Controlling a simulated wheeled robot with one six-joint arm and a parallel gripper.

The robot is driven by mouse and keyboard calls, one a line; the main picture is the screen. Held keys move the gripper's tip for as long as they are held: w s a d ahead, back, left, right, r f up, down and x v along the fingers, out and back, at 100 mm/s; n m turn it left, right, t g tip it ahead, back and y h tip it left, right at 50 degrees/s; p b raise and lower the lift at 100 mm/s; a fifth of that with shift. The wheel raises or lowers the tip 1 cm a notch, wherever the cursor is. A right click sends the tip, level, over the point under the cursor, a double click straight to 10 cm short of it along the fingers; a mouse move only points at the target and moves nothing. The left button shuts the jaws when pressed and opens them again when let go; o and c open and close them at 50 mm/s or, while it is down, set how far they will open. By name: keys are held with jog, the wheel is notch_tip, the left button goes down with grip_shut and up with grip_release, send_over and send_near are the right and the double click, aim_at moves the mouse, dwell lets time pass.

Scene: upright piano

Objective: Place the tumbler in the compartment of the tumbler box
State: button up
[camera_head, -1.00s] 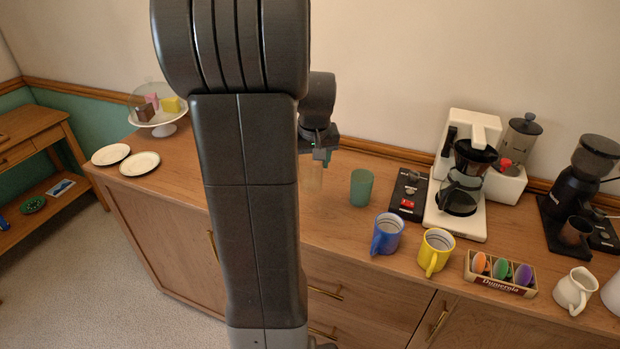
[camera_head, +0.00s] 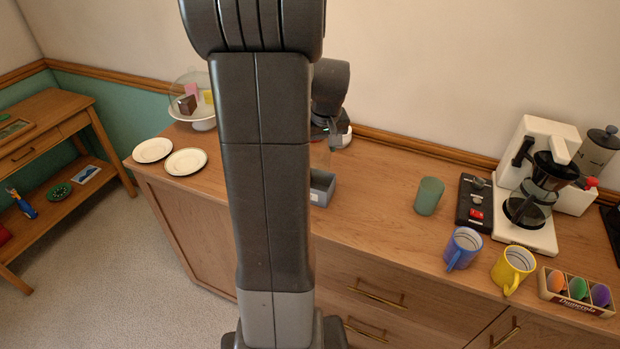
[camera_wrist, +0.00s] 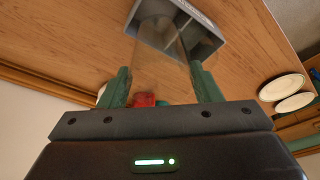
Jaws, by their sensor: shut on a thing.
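A clear, see-through tumbler (camera_wrist: 158,50) is between the two green fingers of my gripper (camera_wrist: 162,84) in the wrist view. My gripper is shut on it. In the head view my gripper (camera_head: 327,130) is partly hidden behind my arm, and the tumbler (camera_head: 320,154) shows only faintly below it. A grey open box (camera_wrist: 206,45), probably the tumbler box, lies past the tumbler's far end in the wrist view. In the head view the grey box (camera_head: 322,190) stands on the sideboard, just below the tumbler, its left part hidden by my arm. The tumbler appears above the box; the exact gap is unclear.
A green tumbler (camera_head: 428,196) stands right of the box with clear wood between. A blue mug (camera_head: 463,249), yellow mug (camera_head: 512,269) and coffee maker (camera_head: 537,190) are farther right. Two plates (camera_head: 186,162) and a domed cake stand (camera_head: 203,122) are left. A red thing (camera_wrist: 145,100) shows between the fingers.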

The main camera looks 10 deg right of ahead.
notch_tip(320, 180, down, 8)
jog(key=shift+f+p, duration=0.1)
jog(key=shift+p, duration=0.3)
jog(key=o, duration=1.4)
jog(key=shift+f, duration=0.1)
jog(key=shift+s+d+r, duration=0.1)
jog(key=shift+r, duration=0.4)
jog(key=b+v, duration=0.1)
jog(key=v, duration=1)
jog(key=shift+r, duration=0.15)
